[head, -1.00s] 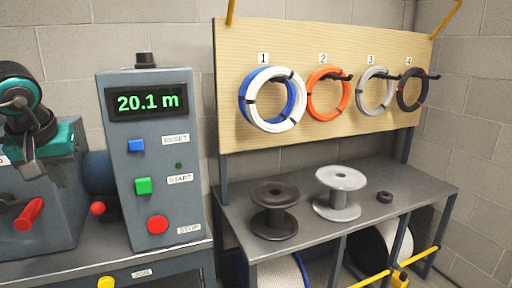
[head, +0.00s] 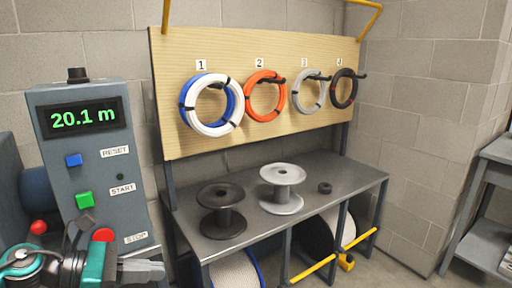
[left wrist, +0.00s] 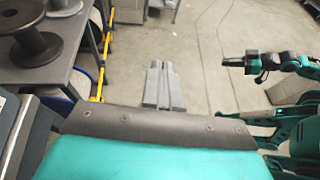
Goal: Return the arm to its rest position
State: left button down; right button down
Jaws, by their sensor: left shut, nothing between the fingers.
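My left gripper (head: 142,271) is at the bottom left of the head view, low in front of the grey control box. Its grey fingers are together and empty. In the left wrist view, its closed fingers (left wrist: 164,86) point out over bare floor. Part of my other arm shows at the right of the left wrist view, with a dark end (left wrist: 236,62); I cannot tell whether its jaws are open.
The control box (head: 88,150) reads 20.1 m. A bench (head: 335,172) holds a dark spool (head: 222,218), a grey spool (head: 283,175) and a small black ring (head: 325,188). Coils hang on the board (head: 270,130) above. A grey shelf (head: 485,230) stands at the right.

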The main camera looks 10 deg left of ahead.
pick_arm(q)
jog(key=s+d+f+m+t+y+p, duration=0.1)
jog(key=s+d+f+m+y, duration=0.1)
jog(key=f+m, duration=0.5)
jog(key=s+d+f+m+t+y+p, duration=0.1)
jog(key=s+d+f+m+y, duration=0.2)
jog(key=f+m, duration=0.4)
jog(key=s+d+f+m+t+y+p, duration=0.1)
jog(key=s+f+m+y, duration=0.3)
jog(key=m, duration=0.9)
notch_tip(320, 180, down, 3)
jog(key=shift+s+d+r+y, duration=0.1)
jog(key=shift+s+d+y, duration=0.45)
jog(key=shift+s, duration=0.65)
pick_arm(e)
jog(key=shift+s+d+r, duration=0.55)
jog(key=shift+d+r, duration=0.25)
jog(key=shift+r, duration=0.05)
pick_arm(q)
jog(key=shift+d, duration=0.1)
